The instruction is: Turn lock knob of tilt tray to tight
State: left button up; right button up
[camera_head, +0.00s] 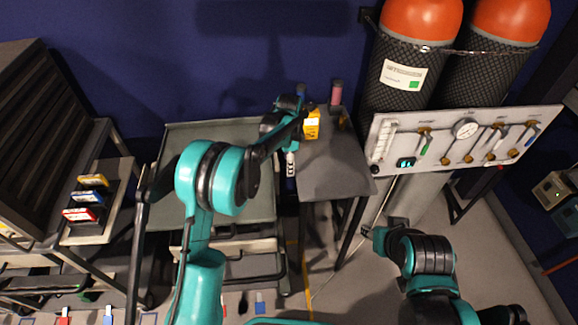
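A grey tray-like surface (335,178) on dark legs stands right of centre. I cannot tell for sure that it is the tilt tray, and no lock knob can be made out. My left arm reaches up across the picture. My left gripper (303,112) is at the surface's upper left edge, beside a yellow item (312,126). Its fingers are too small and dark to read, and whether it touches anything is unclear. My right gripper (366,231) is low on the right, below the surface and apart from it. Its small fingertips point left and nothing shows between them.
A wide grey tray cart (180,140) stands behind my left arm. A rack with small coloured boxes (84,214) is at the left. A valve panel (380,160) and two orange-topped cylinders (420,20) stand at the right. Floor is open at lower right.

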pick_arm(q)
jog(key=shift+f, duration=0.25)
jog(key=c, duration=1.2)
jog(key=shift+o, duration=0.2)
jog(key=shift+w+r+g+p, duration=0.15)
jog(key=shift+w+g+p, duration=0.1)
jog(key=shift+g+p, duration=0.8)
jog(key=shift+w+a+g+h+p, duration=0.15)
jog(key=shift+g+h+p, duration=0.5)
jog(key=shift+g, duration=1)
jog(key=shift+f, duration=0.2)
jog(key=o, duration=1.2)
jog(key=shift+c, duration=0.2)
